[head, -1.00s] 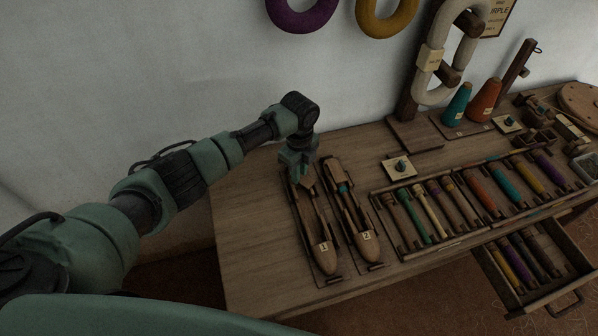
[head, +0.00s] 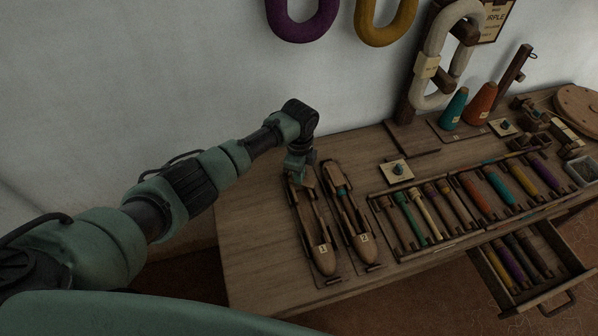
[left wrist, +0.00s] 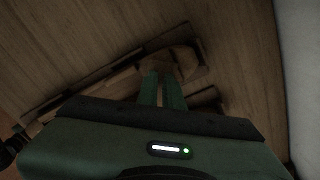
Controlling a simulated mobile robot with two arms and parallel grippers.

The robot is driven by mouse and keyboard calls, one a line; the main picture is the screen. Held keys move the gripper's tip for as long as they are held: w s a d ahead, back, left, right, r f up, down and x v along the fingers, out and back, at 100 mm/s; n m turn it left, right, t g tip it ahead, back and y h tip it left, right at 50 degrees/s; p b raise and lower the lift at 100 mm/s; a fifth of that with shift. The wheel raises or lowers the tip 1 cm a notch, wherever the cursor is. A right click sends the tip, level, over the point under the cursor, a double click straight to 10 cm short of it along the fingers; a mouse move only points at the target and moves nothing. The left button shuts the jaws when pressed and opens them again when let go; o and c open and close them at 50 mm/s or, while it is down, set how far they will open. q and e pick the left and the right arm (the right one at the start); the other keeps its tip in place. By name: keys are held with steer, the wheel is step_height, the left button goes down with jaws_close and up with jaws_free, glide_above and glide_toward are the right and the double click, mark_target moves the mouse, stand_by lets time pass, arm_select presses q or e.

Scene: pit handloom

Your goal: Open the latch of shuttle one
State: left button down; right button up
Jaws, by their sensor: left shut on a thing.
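Shuttle one (head: 322,256), a brown wooden boat shape with a "1" label, lies in a dark cradle on the wooden table. My left gripper (head: 298,180) is over its far end, with its fingers pointing down. In the left wrist view the two green fingers (left wrist: 161,88) are close together on a small part at the shuttle's end. That part, which I take to be the latch, is mostly hidden by the fingers. Shuttle one also shows dimly in the left wrist view (left wrist: 188,62). My right gripper is not in view.
Shuttle two (head: 364,246) lies close to the right of shuttle one. A rack of coloured bobbins (head: 480,195) and an open drawer (head: 500,289) are farther right. The table (head: 250,235) left of shuttle one is bare. A wall stands behind.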

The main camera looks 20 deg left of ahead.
arm_select(q)
steer(key=n+p, duration=0.2)
steer(key=n, duration=0.1)
steer(key=shift+r+n, duration=0.1)
steer(key=shift+n, duration=0.2)
steer(key=shift+w+n+p, duration=0.1)
steer(key=shift+n+p, duration=0.55)
steer(key=shift+n, duration=1.15)
steer(key=c, duration=1.8)
jaws_free()
step_height(320, 180, up, 8)
steer(key=shift+f+p, duration=0.2)
steer(key=shift+p, duration=0.25)
